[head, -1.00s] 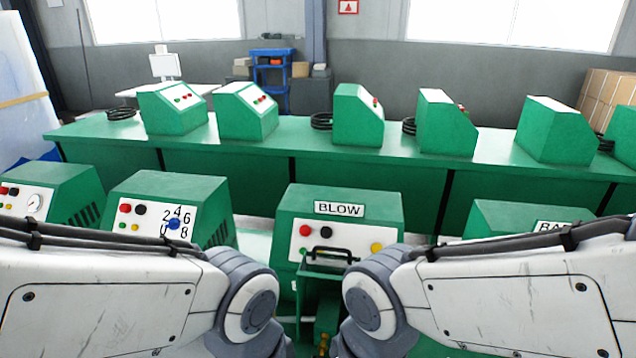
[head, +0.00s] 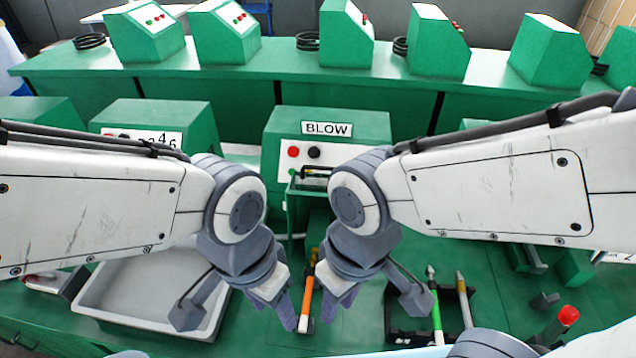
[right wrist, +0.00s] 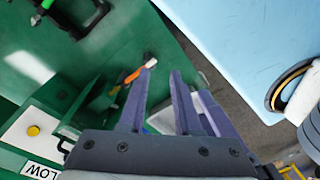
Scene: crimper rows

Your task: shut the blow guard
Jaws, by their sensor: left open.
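The green BLOW machine (head: 375,122) stands at the centre in the head view, with a red and a black button on its white panel. Its guard (head: 296,187), a green frame with a black handle, sits low at the panel's front. My right arm covers much of it, and I cannot tell how far it stands open. My left gripper (head: 282,312) is open and empty over the bench, in front of the machine. My right gripper (head: 335,290) is close beside it, open and empty, apart from the guard. Its parted fingers (right wrist: 162,70) show in the right wrist view.
A pale tray (head: 87,294) lies at left. An orange-handled tool (head: 306,302) lies under my grippers. A green-handled tool (head: 436,312) is at a dark holder to the right. A red-topped item (head: 568,316) stands at front right. Several green machines stand behind.

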